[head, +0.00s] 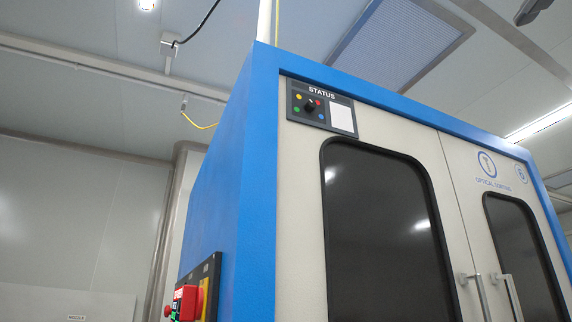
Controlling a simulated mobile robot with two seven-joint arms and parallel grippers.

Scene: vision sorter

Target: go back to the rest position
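A tall blue-framed sorting cabinet (262,180) with off-white doors fills the middle and right of the head view. A status panel (321,106) with a dark knob, several coloured dots and a white label sits at its upper left front. A red and yellow switch (188,302) is on the cabinet's left side, low in the view. Neither of my grippers shows, and no part of my arms is in view.
The cabinet doors have dark windows (385,230) and metal handles (478,295), and look closed. A pale wall (80,220) with a vertical pipe (172,230) stands behind on the left. The ceiling has lights. The floor is out of view.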

